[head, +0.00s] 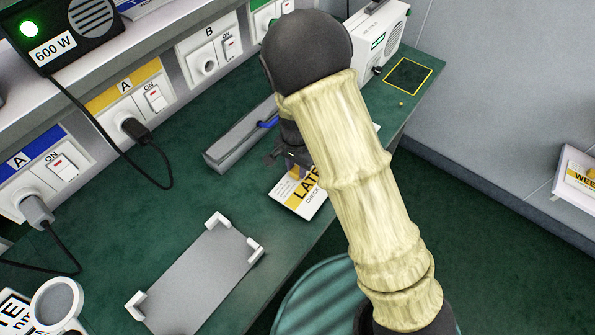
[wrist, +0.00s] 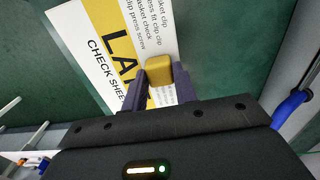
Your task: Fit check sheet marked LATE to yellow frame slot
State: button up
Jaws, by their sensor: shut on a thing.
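The check sheet marked LATE (head: 301,196) is a white card with a yellow band, at the bench's front edge in the head view. It also shows in the wrist view (wrist: 105,45). My gripper (head: 293,168) is shut on a small yellow block at the sheet; its fingers flank the block in the wrist view (wrist: 157,88). My arm hides part of the sheet. Whether the sheet touches the bench, I cannot tell. A yellow rectangular frame (head: 386,75) lies flat on the green bench at the far right, apart from the sheet, with bare green inside.
A grey plate with white corner brackets (head: 200,275) lies at the bench's front left. A long grey tray (head: 235,138) is behind my gripper. Sockets, cables (head: 165,165) and a white box (head: 385,32) line the back. A wall flanks the bench's right end.

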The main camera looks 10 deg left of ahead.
notch_tip(320, 180, up, 8)
jog(key=shift+f, duration=0.1)
dwell(1.4)
jog(key=w+d+f+n+p, duration=0.2)
jog(key=d+p, duration=0.2)
jog(key=d, duration=0.7)
jog(key=w+d+f+n+p, duration=0.2)
jog(key=w+d+n+p, duration=0.1)
jog(key=d, duration=0.8)
jog(key=shift+f+n+p, duration=0.15)
jog(key=shift+n+p, duration=0.15)
jog(key=shift+p, duration=0.1)
